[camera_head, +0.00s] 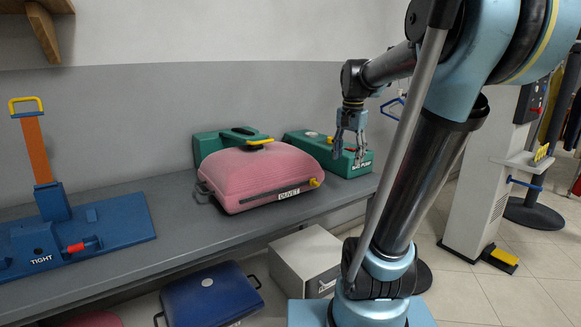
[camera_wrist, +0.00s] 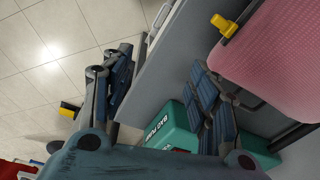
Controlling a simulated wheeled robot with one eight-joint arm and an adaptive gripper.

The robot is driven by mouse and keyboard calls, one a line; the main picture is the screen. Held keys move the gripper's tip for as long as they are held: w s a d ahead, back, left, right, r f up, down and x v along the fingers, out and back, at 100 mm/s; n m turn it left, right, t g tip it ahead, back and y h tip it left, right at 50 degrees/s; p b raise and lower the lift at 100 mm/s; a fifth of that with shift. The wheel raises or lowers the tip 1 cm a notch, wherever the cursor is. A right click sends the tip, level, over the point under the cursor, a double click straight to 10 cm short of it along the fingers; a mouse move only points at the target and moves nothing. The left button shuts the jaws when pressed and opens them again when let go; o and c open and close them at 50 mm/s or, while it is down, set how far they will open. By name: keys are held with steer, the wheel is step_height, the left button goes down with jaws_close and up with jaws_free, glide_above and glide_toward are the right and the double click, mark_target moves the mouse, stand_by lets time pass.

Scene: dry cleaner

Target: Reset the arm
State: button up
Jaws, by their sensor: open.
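My arm rises on the right side of the head view and bends over toward the counter. My gripper (camera_head: 348,148) hangs pointing down at the front right of the counter, near the green bag pump (camera_head: 358,162). In the wrist view my gripper (camera_wrist: 165,95) shows its two fingers spread wide apart, with nothing between them. The counter's edge and the floor show between the fingers. The bag pump (camera_wrist: 176,128) is partly hidden behind one finger there.
The grey counter (camera_head: 170,192) holds a pink duvet bag (camera_head: 262,178), a green case (camera_head: 212,143) behind it and a blue stand (camera_head: 100,228) marked TIGHT. Below are a blue case (camera_head: 205,298) and a grey box (camera_head: 300,262). A white post (camera_head: 482,190) stands right; tiled floor is open beside it.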

steer(key=s+f+n+t, duration=0.1)
steer(key=s+f+n, duration=0.7)
steer(key=s+f, duration=1.1)
steer(key=shift+s+f, duration=0.2)
steer(key=shift+w+f, duration=0.2)
steer(key=shift+w, duration=0.2)
